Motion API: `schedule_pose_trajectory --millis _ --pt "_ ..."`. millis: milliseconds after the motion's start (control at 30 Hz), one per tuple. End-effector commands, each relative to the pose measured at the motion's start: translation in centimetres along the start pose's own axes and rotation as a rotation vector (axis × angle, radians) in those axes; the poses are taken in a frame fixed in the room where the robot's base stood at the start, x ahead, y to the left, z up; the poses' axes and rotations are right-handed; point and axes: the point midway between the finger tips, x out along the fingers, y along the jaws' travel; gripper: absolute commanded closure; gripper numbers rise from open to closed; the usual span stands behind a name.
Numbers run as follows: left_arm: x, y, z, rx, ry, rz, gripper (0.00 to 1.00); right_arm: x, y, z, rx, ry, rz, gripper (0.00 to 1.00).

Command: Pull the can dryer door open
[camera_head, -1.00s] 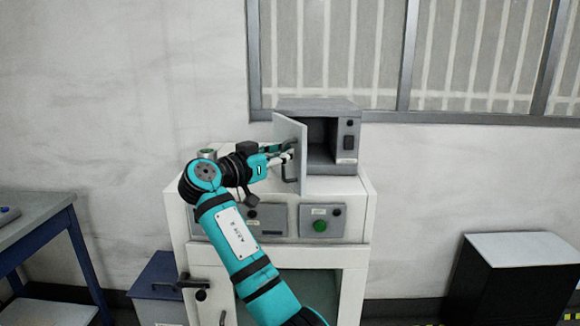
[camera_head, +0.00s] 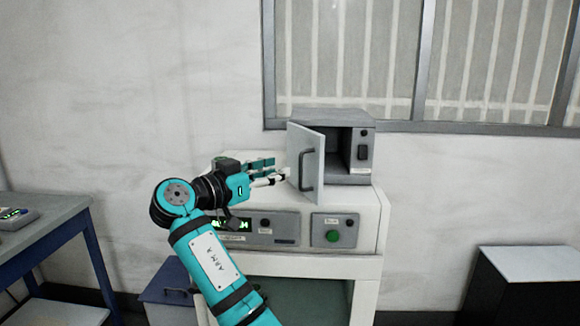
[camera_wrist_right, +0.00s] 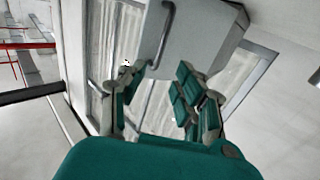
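The can dryer is a small grey box (camera_head: 345,117) on top of a white cabinet. Its door (camera_head: 317,140) stands swung open, hinged on the left, and the dark interior shows. A dark bar handle (camera_head: 304,170) is on the door's outer face. My right gripper (camera_head: 278,170) is just left of the door with its fingers spread, apart from the handle. In the wrist view my right gripper (camera_wrist_right: 157,78) is open and empty, with the door (camera_wrist_right: 205,35) and handle (camera_wrist_right: 165,35) beyond its fingertips. My left gripper is not in view.
The white cabinet (camera_head: 365,240) carries a panel with a green button (camera_head: 333,236). A blue-legged table (camera_head: 45,230) stands at left and a black cabinet with a white top (camera_head: 530,265) at right. A barred window (camera_head: 340,60) is behind.

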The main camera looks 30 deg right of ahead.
Motion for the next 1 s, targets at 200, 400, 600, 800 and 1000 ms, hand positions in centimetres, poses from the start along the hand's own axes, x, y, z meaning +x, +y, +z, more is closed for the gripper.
schedule_pose_trajectory --millis 200,400,600,800,1000 --pt "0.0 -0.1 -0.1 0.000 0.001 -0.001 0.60 -3.1 0.0 0.0 -0.001 -0.001 -0.001 0.68" --pt "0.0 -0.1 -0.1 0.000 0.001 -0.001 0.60 -3.8 0.1 0.0 0.000 -0.001 0.001 0.68" --pt "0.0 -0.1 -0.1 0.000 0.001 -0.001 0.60 -3.7 0.1 0.1 -0.001 -0.001 0.001 0.71" --pt "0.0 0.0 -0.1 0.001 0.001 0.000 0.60 -2.4 0.2 6.3 -0.100 -0.101 -0.054 0.98" --pt "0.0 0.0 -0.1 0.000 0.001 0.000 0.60 -1.0 3.8 23.0 -0.363 -0.384 -0.252 1.00"
